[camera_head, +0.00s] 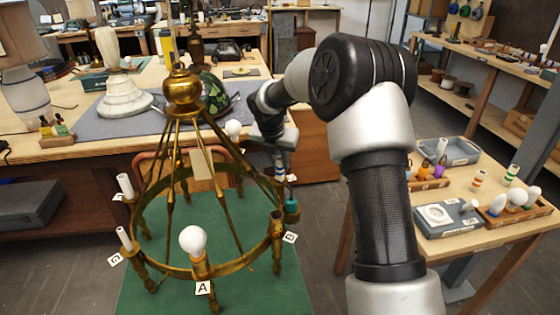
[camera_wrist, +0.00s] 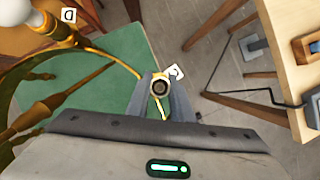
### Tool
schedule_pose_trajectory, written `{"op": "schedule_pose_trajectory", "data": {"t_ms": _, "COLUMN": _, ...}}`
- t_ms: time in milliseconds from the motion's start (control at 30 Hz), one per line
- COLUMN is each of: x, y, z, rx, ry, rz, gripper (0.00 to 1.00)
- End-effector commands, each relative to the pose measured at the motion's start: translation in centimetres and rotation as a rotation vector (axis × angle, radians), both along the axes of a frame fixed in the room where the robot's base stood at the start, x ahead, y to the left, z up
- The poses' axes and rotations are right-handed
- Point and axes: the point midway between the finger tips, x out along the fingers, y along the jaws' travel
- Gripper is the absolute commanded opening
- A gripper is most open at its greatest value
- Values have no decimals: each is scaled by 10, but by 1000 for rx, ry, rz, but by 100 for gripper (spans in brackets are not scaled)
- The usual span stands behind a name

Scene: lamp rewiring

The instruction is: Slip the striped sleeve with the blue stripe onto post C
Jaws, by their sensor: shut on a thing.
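My gripper (camera_wrist: 160,96) is shut on a pale striped sleeve, held upright. In the wrist view I look down into the dark opening of the sleeve (camera_wrist: 161,84). In the head view the sleeve (camera_head: 280,168) shows blue banding below my gripper (camera_head: 279,150). It is at the right side of the brass chandelier (camera_head: 183,92), by the ring. A small label that looks like C (camera_wrist: 176,72) is right beside the sleeve in the wrist view. Post C itself is hidden under the sleeve and fingers, so I cannot tell whether the sleeve is around it or above it.
A white bulb (camera_head: 193,240) stands at label A (camera_head: 204,288). An empty brown post (camera_head: 277,217) and a teal piece (camera_head: 291,208) are near my gripper. The side table holds an orange-striped sleeve (camera_head: 478,180) and a green-striped one (camera_head: 511,175). Chandelier rods slope close by on the left.

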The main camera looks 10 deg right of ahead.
Motion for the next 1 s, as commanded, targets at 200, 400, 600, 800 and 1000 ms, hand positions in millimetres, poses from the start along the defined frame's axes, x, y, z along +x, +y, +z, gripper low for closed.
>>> {"op": "schedule_pose_trajectory", "data": {"t_ms": 200, "x": 0, "y": 0, "z": -1, "rx": 0, "ry": 0, "rz": 1, "gripper": 0}}
{"op": "schedule_pose_trajectory", "data": {"t_ms": 400, "x": 0, "y": 0, "z": -1, "rx": 0, "ry": 0, "rz": 0, "gripper": 39}}
{"op": "schedule_pose_trajectory", "data": {"t_ms": 600, "x": 0, "y": 0, "z": -1, "rx": 0, "ry": 0, "rz": 0, "gripper": 42}}
{"op": "schedule_pose_trajectory", "data": {"t_ms": 800, "x": -2, "y": 1, "z": 5, "rx": 0, "ry": -1, "rz": 0, "gripper": 42}}
{"op": "schedule_pose_trajectory", "data": {"t_ms": 1000, "x": -12, "y": 7, "z": 38, "rx": 0, "ry": -5, "rz": 0, "gripper": 42}}
